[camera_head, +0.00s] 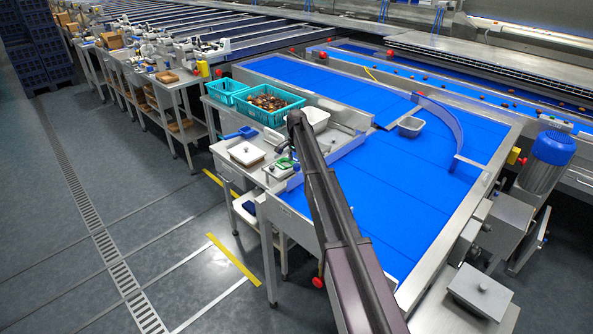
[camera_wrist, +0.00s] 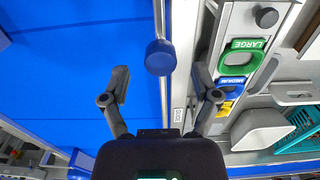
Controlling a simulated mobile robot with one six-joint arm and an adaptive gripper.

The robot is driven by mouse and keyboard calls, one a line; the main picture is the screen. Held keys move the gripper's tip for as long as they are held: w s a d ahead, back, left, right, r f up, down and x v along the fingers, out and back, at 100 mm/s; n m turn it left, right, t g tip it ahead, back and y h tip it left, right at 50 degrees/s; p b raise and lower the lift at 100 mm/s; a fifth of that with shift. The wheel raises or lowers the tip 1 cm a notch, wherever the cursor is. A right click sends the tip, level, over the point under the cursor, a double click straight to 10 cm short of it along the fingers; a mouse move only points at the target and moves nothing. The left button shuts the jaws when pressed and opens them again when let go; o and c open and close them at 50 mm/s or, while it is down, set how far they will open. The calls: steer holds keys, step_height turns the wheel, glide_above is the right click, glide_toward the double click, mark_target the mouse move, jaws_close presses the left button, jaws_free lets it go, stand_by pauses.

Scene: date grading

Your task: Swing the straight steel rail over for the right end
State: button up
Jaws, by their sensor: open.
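The straight steel rail runs along the edge of the blue belt, below the arm in the head view (camera_head: 345,152). In the wrist view the rail (camera_wrist: 158,20) is a thin upright strip. A round blue knob (camera_wrist: 160,57) sits at the rail, near the fingertips. My gripper (camera_wrist: 162,75) is open, with one finger over the belt and the other over the steel side. The knob lies between the fingers' lines, and neither finger visibly touches it. In the head view my arm hides much of this spot.
Beside the rail are a green LARGE tag (camera_wrist: 243,55) and a blue MEDIUM tag (camera_wrist: 232,83). A curved guide (camera_head: 441,117) crosses the far belt. The wide blue belt (camera_head: 400,190) is clear.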

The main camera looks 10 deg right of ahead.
steer(key=shift+f+b, duration=0.8)
steer(key=shift+f, duration=0.25)
jaws_close()
